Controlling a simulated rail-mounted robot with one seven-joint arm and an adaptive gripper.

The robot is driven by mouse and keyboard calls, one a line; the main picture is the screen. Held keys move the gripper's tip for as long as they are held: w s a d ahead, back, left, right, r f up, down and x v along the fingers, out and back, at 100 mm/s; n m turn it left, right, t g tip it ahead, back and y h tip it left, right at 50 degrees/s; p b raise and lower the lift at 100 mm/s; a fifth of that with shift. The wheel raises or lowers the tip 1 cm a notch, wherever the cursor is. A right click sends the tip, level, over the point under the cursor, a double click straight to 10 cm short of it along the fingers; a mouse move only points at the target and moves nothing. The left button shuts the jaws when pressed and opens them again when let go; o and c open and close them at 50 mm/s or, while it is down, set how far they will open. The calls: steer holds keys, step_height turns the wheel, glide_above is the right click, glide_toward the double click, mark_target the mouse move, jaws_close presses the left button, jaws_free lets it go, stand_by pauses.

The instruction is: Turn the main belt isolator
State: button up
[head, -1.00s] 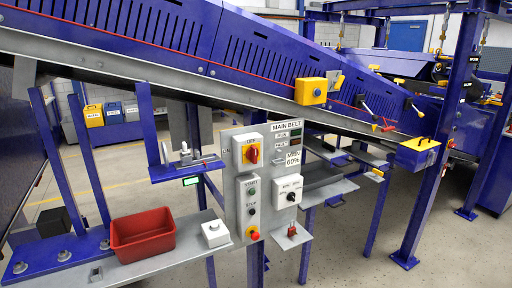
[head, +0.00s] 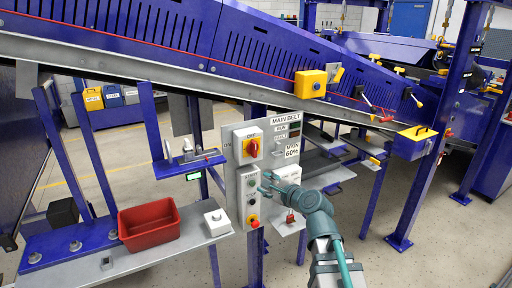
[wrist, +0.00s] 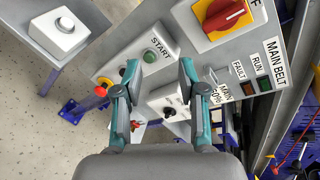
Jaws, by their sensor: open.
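The main belt isolator is a red rotary handle (head: 251,149) on a yellow plate, on a light box at the upper left of the grey control panel (head: 237,186). ON and OFF labels stand beside and above it. My gripper (head: 268,183) is in front of the panel, below and right of the isolator. In the wrist view its open, empty fingers (wrist: 158,68) point toward the panel near the START button, apart from the handle.
The green START button (wrist: 149,56) and red stop button (wrist: 101,91) are below the isolator. A MAIN BELT sign (head: 286,120) with lamps is to its right. My arm partly hides a selector box (head: 287,173). A red bin (head: 149,227) stands on the left shelf.

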mark_target(256, 147)
step_height(256, 147, up, 8)
steer(key=w+d+m+t, duration=0.2)
steer(key=m+t, duration=0.1)
steer(key=m, duration=0.9)
steer(key=x, duration=0.3)
steer(key=p+x, duration=0.1)
steer(key=x, duration=0.3)
steer(key=p+x, duration=0.1)
steer(key=x, duration=0.2)
steer(key=shift+w+a+f, duration=0.1)
steer(key=shift+w+a, duration=0.1)
steer(key=shift+a, duration=0.2)
jaws_close()
